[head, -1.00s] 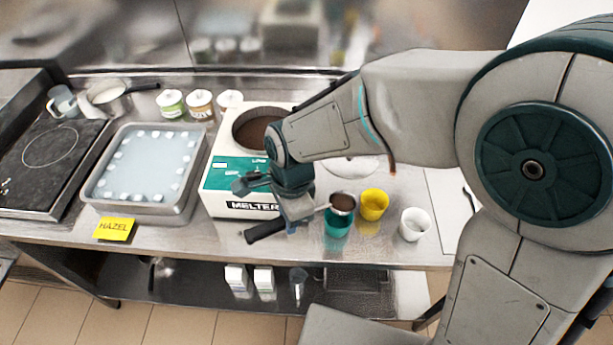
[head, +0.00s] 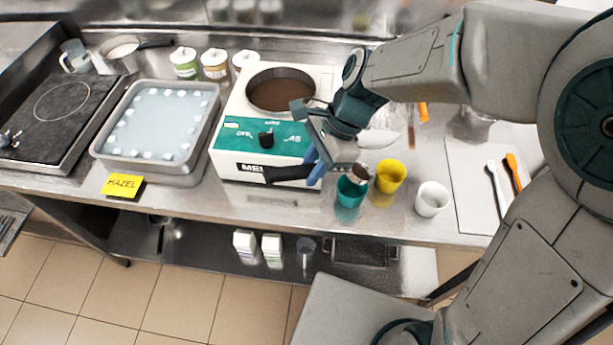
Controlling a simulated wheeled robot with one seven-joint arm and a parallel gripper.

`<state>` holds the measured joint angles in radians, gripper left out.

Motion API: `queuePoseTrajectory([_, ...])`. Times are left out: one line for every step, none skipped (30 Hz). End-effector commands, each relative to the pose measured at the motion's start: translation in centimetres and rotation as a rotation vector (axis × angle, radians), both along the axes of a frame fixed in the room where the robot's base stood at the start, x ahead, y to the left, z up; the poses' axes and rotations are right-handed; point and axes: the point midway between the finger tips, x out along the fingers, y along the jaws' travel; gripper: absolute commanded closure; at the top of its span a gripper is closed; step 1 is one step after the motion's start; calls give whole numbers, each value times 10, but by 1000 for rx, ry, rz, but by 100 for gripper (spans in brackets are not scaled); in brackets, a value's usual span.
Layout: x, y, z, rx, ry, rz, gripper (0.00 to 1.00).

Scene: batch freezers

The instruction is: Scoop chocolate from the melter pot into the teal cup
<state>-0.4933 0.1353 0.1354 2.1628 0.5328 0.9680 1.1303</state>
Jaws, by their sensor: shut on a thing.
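The melter (head: 262,150) is a white and teal box with a round pot (head: 282,92) of brown chocolate in its top. My gripper (head: 315,172) is in front of the melter's right side, shut on a ladle whose black handle (head: 287,174) points left. The ladle's small bowl (head: 361,170) is at the right, by the back rim of the teal cup (head: 351,192), and looks brown inside. It seems to be over or just behind the cup; I cannot tell whether they touch. The teal cup stands upright near the counter's front edge. Its inside is mostly hidden.
A yellow cup (head: 390,177) stands close right of the teal cup, then a white cup (head: 432,199). A tray (head: 206,133) of pale liquid and a yellow HAZEL card (head: 123,186) are left. White and orange spatulas (head: 497,186) lie at the right.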

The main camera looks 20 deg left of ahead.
Motion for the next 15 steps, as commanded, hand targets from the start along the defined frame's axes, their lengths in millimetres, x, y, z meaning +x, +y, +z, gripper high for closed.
queuePoseTrajectory([3, -3, 3, 31, 26, -6, 100])
queuePoseTrajectory([5, -5, 6, 46, 43, -7, 100])
queuePoseTrajectory([7, -7, 9, 70, 64, -6, 100])
queuePoseTrajectory([9, -9, 11, 89, 80, -6, 100])
queuePoseTrajectory([10, -10, 13, 108, 96, -5, 100])
queuePoseTrajectory([12, -13, 16, 129, 118, -5, 100])
queuePoseTrajectory([14, -14, 18, 148, 135, -5, 100])
queuePoseTrajectory([16, -16, 20, 167, 150, -6, 100])
queuePoseTrajectory([17, -18, 23, 190, 172, -6, 100])
queuePoseTrajectory([19, -20, 25, 207, 190, -5, 100])
queuePoseTrajectory([20, -22, 27, 225, 206, -6, 100])
queuePoseTrajectory([22, -24, 30, 251, 225, -5, 100])
queuePoseTrajectory([23, -25, 32, 266, 244, -5, 100])
queuePoseTrajectory([25, -27, 34, 284, 260, -4, 100])
queuePoseTrajectory([27, -29, 37, 310, 279, -5, 100])
